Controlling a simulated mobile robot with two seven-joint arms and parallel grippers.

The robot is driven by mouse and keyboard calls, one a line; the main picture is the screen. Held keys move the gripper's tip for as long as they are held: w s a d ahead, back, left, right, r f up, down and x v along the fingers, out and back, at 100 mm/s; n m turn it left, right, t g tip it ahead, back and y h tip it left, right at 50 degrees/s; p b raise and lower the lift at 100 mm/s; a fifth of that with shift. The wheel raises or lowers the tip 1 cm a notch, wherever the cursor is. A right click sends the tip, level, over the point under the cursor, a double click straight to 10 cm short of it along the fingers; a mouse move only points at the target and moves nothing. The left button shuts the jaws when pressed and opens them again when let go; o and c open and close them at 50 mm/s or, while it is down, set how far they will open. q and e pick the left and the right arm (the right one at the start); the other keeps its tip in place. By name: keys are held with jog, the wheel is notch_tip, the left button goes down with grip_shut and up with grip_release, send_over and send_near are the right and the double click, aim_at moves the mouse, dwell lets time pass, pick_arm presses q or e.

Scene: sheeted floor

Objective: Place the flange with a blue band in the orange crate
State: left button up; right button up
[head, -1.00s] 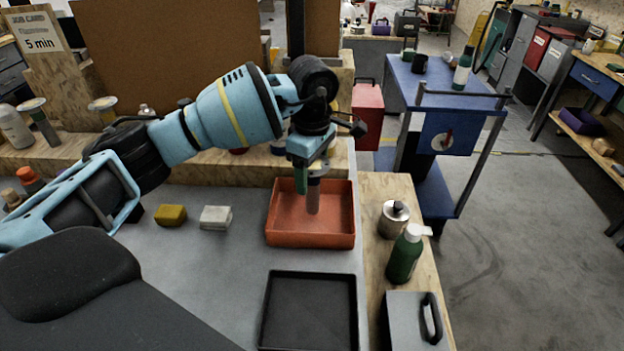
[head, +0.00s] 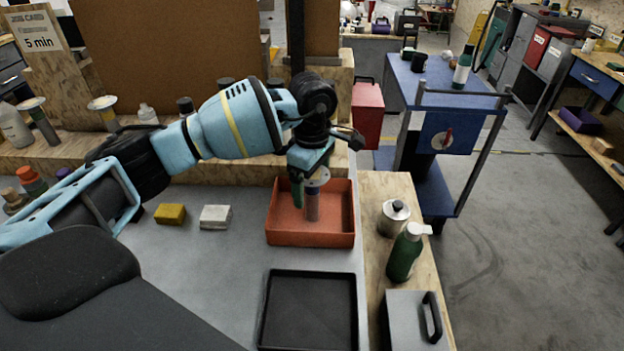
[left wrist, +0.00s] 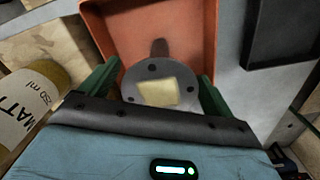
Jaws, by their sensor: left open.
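A flange stands about upright in the orange crate (head: 283,238), its pale disc (head: 319,176) on top and its grey stem (head: 312,207) down inside. I cannot make out its band's colour clearly. My left gripper (head: 311,186) is over the crate with its green fingers down beside the flange. In the left wrist view the round disc (left wrist: 140,94), with bolt holes and a pale square patch, lies between the two open green fingers (left wrist: 157,88), with small gaps at the sides. The stem's lower end is partly hidden. My right gripper is not in view.
A black tray (head: 310,345) lies in front of the crate. Yellow (head: 171,214) and white (head: 215,217) blocks lie to its left. A metal can (head: 393,218) and green bottle (head: 405,254) stand to its right. Other flanges (head: 38,118) stand on the wooden ledge.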

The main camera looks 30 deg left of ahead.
pick_arm(q)
notch_tip(320, 180, up, 12)
jog(key=shift+r, duration=0.2)
dwell(0.4)
dwell(0.5)
